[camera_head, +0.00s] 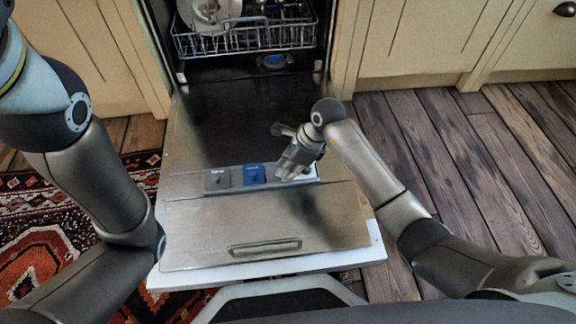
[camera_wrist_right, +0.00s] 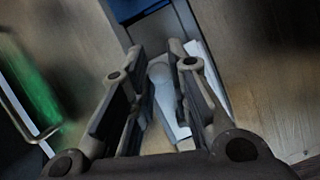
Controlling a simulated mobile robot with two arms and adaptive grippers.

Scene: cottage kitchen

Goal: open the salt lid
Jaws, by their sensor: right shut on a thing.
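The dispenser panel (camera_head: 225,190) lies in the inner face of the lowered dishwasher door. It has a grey lid (camera_head: 217,179), a blue lid (camera_head: 254,174) and, at its right end, a pale lid (camera_head: 312,173) mostly covered by my right gripper (camera_head: 286,171). The lid labels are too small to read, so I cannot tell which is the salt lid. In the wrist view, my right gripper (camera_wrist_right: 161,60) is shut on a pale knob-like part (camera_wrist_right: 160,72) of the pale lid. The blue lid (camera_wrist_right: 130,8) shows at the top edge there. My left gripper is out of the picture.
The open dishwasher door (camera_head: 235,120) lies flat, with its handle slot (camera_head: 264,247) near the front. A lower rack (camera_head: 245,37) with dishes stands inside. Cupboards flank the machine. A red patterned rug (camera_head: 50,245) lies left; wooden floor (camera_head: 500,160) is clear on the right.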

